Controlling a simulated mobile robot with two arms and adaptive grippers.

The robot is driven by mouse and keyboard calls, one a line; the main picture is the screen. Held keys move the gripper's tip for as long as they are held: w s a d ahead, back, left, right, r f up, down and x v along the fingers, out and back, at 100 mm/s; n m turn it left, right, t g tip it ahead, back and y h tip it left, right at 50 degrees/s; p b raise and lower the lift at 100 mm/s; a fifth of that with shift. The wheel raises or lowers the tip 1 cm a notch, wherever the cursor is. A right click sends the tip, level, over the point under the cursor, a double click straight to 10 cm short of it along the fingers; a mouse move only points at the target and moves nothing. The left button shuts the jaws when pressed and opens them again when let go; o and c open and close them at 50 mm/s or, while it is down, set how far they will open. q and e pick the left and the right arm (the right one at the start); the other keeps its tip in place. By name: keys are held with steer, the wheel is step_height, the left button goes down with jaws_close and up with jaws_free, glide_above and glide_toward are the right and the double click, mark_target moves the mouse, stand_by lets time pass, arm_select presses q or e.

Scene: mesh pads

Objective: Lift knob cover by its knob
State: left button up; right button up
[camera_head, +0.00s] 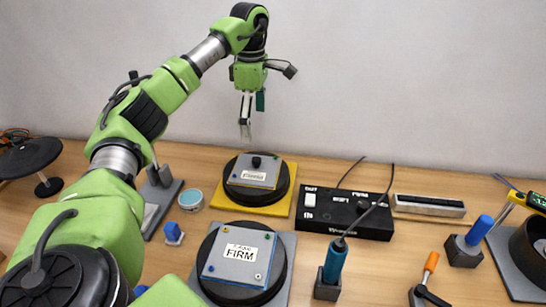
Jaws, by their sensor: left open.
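The knob cover (244,178) is a grey plate with a FIRM label and a small black knob (256,161) on top. It lies on a round black pad on a yellow base (284,195) at the back of the table. My left gripper (246,122) hangs pointing down above and slightly left of the knob, apart from it. It is open and empty. My right gripper is not in view.
A second FIRM plate (238,258) lies on a black pad in front. Right of the yellow base are a black switch box (345,213) and a teal-handled tool (335,262) in a holder. A small round tin (191,200) and a blue-topped block (173,233) stand to the left. The wall is behind.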

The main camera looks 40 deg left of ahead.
arm_select(q)
glide_above(255, 161)
step_height(255, 161, down, 8)
steer(key=shift+s+r+p, duration=0.15)
steer(key=shift+r+p, duration=0.05)
steer(key=shift+p, duration=0.1)
steer(key=shift+d+f, duration=0.1)
steer(key=shift+f, duration=0.35)
step_height(255, 161, down, 4)
steer(key=shift+f+p, duration=0.2)
steer(key=shift+p, duration=0.6)
steer(key=shift+f, duration=0.3)
steer(key=shift+d, duration=0.1)
jaws_close()
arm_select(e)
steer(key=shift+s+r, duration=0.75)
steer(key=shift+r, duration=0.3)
